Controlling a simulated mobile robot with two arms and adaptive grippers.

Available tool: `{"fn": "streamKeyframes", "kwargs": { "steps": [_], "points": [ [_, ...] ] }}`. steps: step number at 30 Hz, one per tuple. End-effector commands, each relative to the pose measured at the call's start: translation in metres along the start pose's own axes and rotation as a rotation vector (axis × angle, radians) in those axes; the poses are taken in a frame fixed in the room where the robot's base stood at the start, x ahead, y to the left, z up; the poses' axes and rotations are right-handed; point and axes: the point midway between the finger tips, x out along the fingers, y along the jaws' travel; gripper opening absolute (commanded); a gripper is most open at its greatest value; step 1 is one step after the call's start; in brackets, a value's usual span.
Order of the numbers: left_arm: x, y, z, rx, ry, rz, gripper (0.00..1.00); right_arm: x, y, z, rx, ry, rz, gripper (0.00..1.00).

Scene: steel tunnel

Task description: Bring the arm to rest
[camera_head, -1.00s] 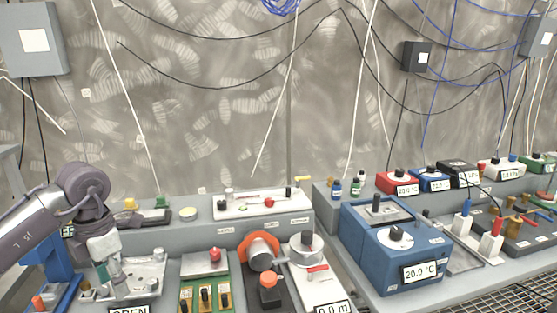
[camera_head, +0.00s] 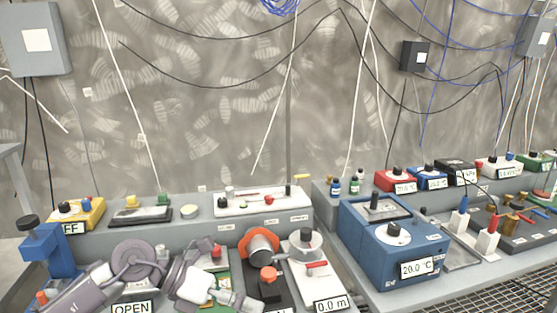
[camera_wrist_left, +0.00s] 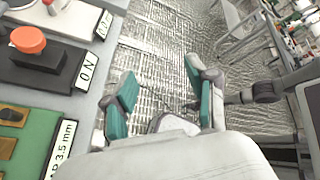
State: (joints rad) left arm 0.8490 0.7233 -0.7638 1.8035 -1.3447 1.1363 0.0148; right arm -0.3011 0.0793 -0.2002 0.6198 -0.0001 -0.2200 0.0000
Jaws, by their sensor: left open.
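My left arm comes in low at the left of the head view and folds across the front of the left bench. Its left gripper (camera_head: 240,302) is low in the picture, in front of the black unit with the orange knob (camera_head: 268,285). In the left wrist view the left gripper (camera_wrist_left: 165,98) shows two teal-padded fingers spread apart with nothing between them. The fingers hang over the metal grating floor (camera_wrist_left: 160,60), past the bench edge. My right gripper does not show in the head view.
The left bench holds a blue stand (camera_head: 45,250), a yellow unit (camera_head: 75,213) and a white unit with a "0.0 m" display (camera_head: 318,280). A blue box reading 20.0 °C (camera_head: 392,255) stands on the right bench. In the wrist view, the bench instruments lie close at the left.

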Motion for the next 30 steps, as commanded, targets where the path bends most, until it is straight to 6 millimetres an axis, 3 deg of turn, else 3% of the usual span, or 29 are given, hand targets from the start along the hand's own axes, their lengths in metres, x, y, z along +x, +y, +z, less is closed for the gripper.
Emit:
{"fn": "streamKeyframes", "kwargs": {
  "steps": [1,3,7,11,14,17,20,22,24,27,30],
  "points": [
    [0.017,-0.025,0.007,-0.048,-0.11,-0.119,0.57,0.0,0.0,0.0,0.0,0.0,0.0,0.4],
    [0.023,-0.053,0.025,-0.136,-0.285,-0.265,0.57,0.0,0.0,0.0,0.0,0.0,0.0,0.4],
    [0.007,-0.08,0.057,-0.372,-0.616,-0.49,0.57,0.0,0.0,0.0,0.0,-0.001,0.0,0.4],
    [-0.026,-0.064,0.071,-0.691,-0.936,-0.639,0.57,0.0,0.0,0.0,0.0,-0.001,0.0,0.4],
    [-0.051,-0.028,0.06,-0.981,-1.169,-0.691,0.57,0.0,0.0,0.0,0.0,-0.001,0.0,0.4],
    [-0.068,0.019,0.026,-1.302,-1.379,-0.683,0.57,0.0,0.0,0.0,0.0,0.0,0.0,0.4],
    [-0.072,0.064,-0.032,-1.647,-1.557,-0.609,0.57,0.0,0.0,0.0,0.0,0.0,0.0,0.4],
    [-0.068,0.087,-0.081,-1.88,-1.651,-0.523,0.57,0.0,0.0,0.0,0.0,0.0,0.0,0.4],
    [-0.06,0.1,-0.132,-2.1,-1.718,-0.415,0.57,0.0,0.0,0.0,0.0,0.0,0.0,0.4],
    [-0.048,0.103,-0.195,-2.357,-1.767,-0.254,0.57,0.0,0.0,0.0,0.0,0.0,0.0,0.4],
    [-0.037,0.096,-0.244,-2.547,-1.78,-0.103,0.57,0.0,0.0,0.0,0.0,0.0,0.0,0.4]
  ]
}}
